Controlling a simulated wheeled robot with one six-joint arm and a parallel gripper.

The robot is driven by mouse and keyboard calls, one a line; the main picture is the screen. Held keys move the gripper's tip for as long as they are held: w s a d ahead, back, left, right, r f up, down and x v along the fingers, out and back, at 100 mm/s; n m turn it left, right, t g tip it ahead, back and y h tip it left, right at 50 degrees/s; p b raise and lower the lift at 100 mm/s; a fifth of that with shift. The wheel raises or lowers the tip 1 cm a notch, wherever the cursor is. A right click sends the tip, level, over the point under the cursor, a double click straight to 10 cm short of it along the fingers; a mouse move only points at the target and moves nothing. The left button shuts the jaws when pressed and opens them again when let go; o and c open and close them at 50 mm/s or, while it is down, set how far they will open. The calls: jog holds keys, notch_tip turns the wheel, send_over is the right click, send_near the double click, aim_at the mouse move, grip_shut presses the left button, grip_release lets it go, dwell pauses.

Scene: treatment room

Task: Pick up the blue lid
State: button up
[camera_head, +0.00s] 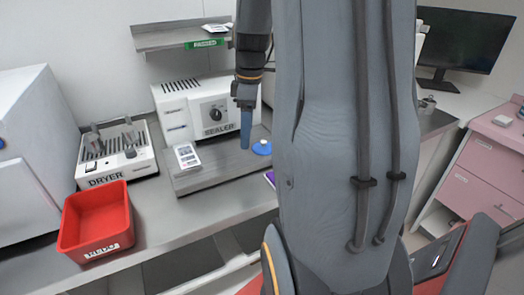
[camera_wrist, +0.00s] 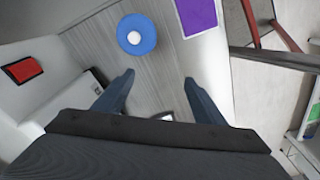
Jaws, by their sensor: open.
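The blue lid (camera_head: 262,147) is a small round disc on the grey shelf surface in front of the sealer, just left of my arm. In the wrist view the blue lid (camera_wrist: 136,35) shows as a disc with a white knob at its centre, lying beyond my fingertips. My gripper (camera_wrist: 157,78) is open and empty, its two blue-grey fingers apart, with bare grey surface between them. In the head view my gripper (camera_head: 246,130) points down a little to the left of the lid. It does not touch the lid in the wrist view.
The sealer (camera_head: 180,108) stands behind the lid. A small white device (camera_head: 186,156) lies to the left on the same surface. A dryer (camera_head: 130,160) and red bin (camera_head: 100,235) are farther left. A purple item (camera_wrist: 197,15) lies near the lid in the wrist view.

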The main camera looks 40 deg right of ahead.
aim_at(264, 141)
jog(key=d+n, duration=0.1)
jog(key=d, duration=0.2)
jog(key=d+f+n, duration=0.1)
jog(key=d, duration=0.2)
jog(key=d+n, duration=0.1)
jog(key=d, duration=0.2)
jog(key=shift+s+f+n, duration=0.2)
jog(key=shift+f+n, duration=0.1)
jog(key=f, duration=0.1)
jog(key=a+f, duration=0.1)
jog(key=f+p, duration=0.1)
jog(key=f, duration=0.1)
jog(key=shift+w+a, duration=0.35)
jog(key=shift+w, duration=0.05)
jog(key=shift+f, duration=0.5)
jog(key=c, duration=1.3)
jog(key=shift+c, duration=0.7)
